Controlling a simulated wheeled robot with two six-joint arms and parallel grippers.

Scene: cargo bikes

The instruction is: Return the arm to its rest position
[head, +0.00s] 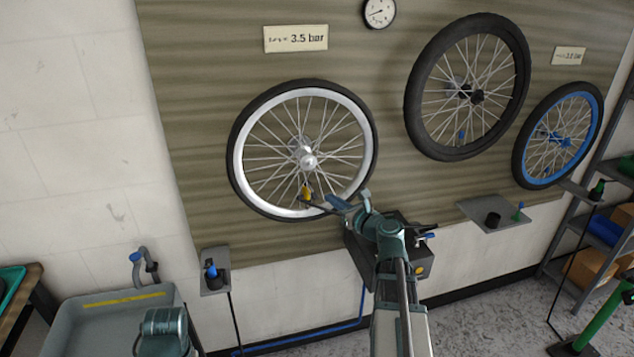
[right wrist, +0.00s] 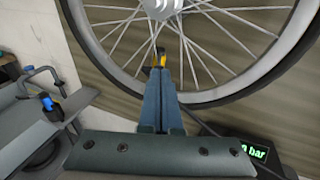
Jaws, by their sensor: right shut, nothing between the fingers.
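My right gripper (head: 328,203) reaches up in front of the silver-rimmed wheel (head: 363,175) on the wall board. Its two fingers (right wrist: 160,75) are pressed together with nothing between them. A small yellow and black piece (head: 306,193) shows at the lower rim of the wheel, close to the fingertips; I cannot tell whether they touch. My right arm (head: 388,270) comes up from the bottom of the head view. A teal part of my left arm (head: 163,328) shows at the lower left; its gripper does not show.
A dark box (head: 365,262) with a green readout (right wrist: 251,149) sits just below the wheel. A black-rimmed wheel (head: 413,107) and a blue-rimmed wheel (head: 521,160) hang to the right. A grey basin (head: 85,325) stands lower left. A small grey shelf (head: 214,257) holds a blue-topped piece.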

